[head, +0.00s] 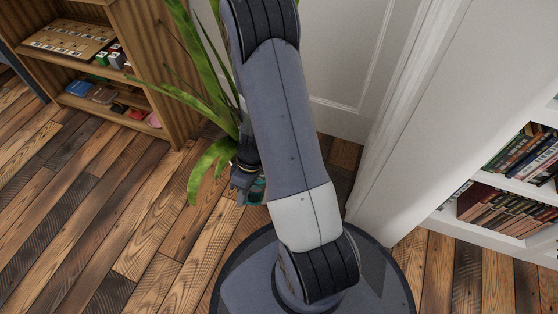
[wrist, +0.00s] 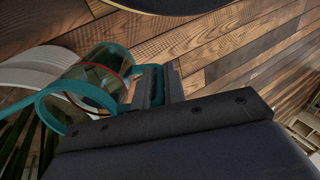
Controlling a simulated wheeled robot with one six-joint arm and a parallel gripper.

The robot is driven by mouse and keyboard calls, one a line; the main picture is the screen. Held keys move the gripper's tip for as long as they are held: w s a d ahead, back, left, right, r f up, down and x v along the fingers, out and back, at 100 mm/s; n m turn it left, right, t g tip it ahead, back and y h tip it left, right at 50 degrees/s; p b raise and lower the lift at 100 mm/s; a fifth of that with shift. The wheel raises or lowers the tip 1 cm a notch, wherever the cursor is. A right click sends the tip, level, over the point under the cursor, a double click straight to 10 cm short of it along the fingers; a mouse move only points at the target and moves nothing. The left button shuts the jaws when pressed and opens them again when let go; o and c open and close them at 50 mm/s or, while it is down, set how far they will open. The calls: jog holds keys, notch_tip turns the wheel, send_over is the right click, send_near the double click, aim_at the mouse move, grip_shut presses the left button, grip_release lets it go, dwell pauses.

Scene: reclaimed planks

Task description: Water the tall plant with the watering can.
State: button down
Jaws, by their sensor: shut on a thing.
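The tall plant (head: 205,95) has long, broad green leaves and stands by the white door, partly hidden behind my arm in the head view. Its leaves also show dark at the lower left of the wrist view (wrist: 22,140). My gripper (head: 245,176) is low beside the lower leaves, shut on the watering can. The watering can (wrist: 96,80) is clear with teal bands and a thin red ring, and lies left of the jaws (wrist: 150,86) in the wrist view. Only a small teal part of it (head: 258,192) shows in the head view. Its spout is not clear.
A wooden shelf unit (head: 165,75) with books and boxes stands at upper left. A white bookcase (head: 420,150) stands at right. A pale curved object (wrist: 32,68) lies beside the can, its identity unclear. The plank floor (head: 100,210) at left is clear.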

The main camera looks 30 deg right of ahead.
jog(key=shift+w+d+r+g+y+p, duration=0.3)
jog(key=shift+d+r+y+p, duration=0.3)
jog(key=shift+r, duration=0.2)
jog(key=shift+w+d+r+g+y+p, duration=0.25)
jog(key=shift+d+r+y+p, duration=0.2)
jog(key=shift+d+r, duration=0.25)
dwell(3.0)
jog(key=a+f+h+b, duration=0.1)
jog(key=f, duration=0.1)
jog(key=s+a+f+t+h+b, duration=0.1)
jog(key=f+b, duration=0.1)
jog(key=s+a+f+h+b, duration=0.1)
jog(key=a+f+b, duration=0.1)
jog(key=shift+a+t+h, duration=0.1)
jog(key=shift+t+h, duration=0.15)
jog(key=shift+t, duration=0.1)
jog(key=shift+a+f, duration=0.2)
jog(key=shift+a, duration=0.05)
jog(key=shift+r+h, duration=0.1)
jog(key=shift+h, duration=0.2)
jog(key=shift+s+a+f+t+h+p, duration=0.15)
jog(key=shift+a+f+t+h+p, duration=0.2)
jog(key=shift+f+p, duration=0.55)
jog(key=shift+s+a+f+t+h+p, duration=0.1)
jog(key=shift+a+f+h+p, duration=0.1)
jog(key=shift+f+h+p, duration=0.45)
jog(key=shift+s+a+f+t+h+p, duration=0.15)
jog(key=shift+a+f+t+h+p, duration=0.1)
jog(key=shift+f+p, duration=0.8)
jog(key=shift+f, duration=0.15)
